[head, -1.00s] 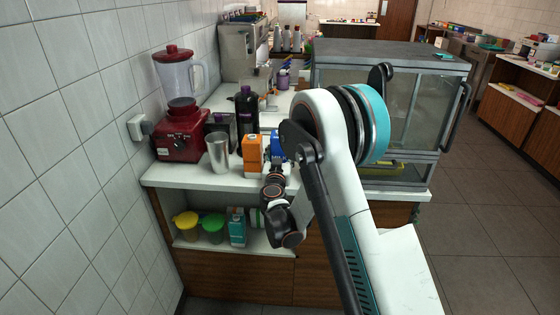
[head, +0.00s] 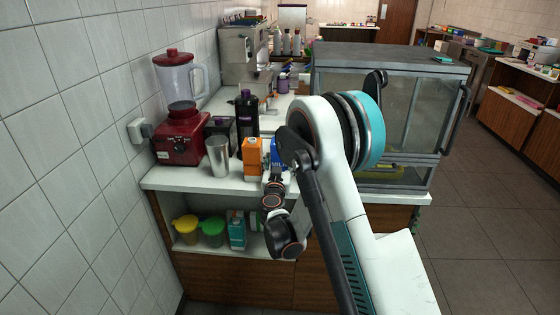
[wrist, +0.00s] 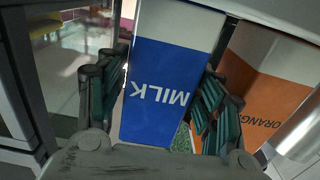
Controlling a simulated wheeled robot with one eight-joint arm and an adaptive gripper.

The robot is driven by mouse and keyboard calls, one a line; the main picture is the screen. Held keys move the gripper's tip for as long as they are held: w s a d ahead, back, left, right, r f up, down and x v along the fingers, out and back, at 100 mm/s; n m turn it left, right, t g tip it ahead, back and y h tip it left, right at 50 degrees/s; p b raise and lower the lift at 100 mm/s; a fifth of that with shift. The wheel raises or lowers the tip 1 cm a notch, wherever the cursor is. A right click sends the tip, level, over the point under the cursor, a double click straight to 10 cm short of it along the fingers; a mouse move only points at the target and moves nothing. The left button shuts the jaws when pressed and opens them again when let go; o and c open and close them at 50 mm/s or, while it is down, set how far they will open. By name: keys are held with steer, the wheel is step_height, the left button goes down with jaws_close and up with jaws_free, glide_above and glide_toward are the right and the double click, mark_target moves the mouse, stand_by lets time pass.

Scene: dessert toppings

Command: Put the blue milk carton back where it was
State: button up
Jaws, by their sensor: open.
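The blue milk carton (head: 279,162) is beside the orange juice carton (head: 252,158), near the front of the white counter, partly hidden behind my arm. In the wrist view the milk carton (wrist: 165,85) fills the middle, with its blue face and MILK lettering close to me. My gripper (wrist: 157,98) is open, with one dark finger on each side of the milk carton. The right finger is between the milk carton and the orange carton (wrist: 262,85). I cannot tell whether either finger touches the carton.
A steel cup (head: 218,157), a dark bottle (head: 246,115) and a red blender (head: 181,130) stand on the left of the counter. A glass case (head: 390,100) stands to the right. The shelf below holds a yellow tub (head: 187,229), a green tub (head: 213,231) and a teal carton (head: 237,231).

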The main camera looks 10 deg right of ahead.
mark_target(279, 165)
steer(key=p+v, duration=0.1)
steer(key=v, duration=0.5)
steer(key=shift+s, duration=0.1)
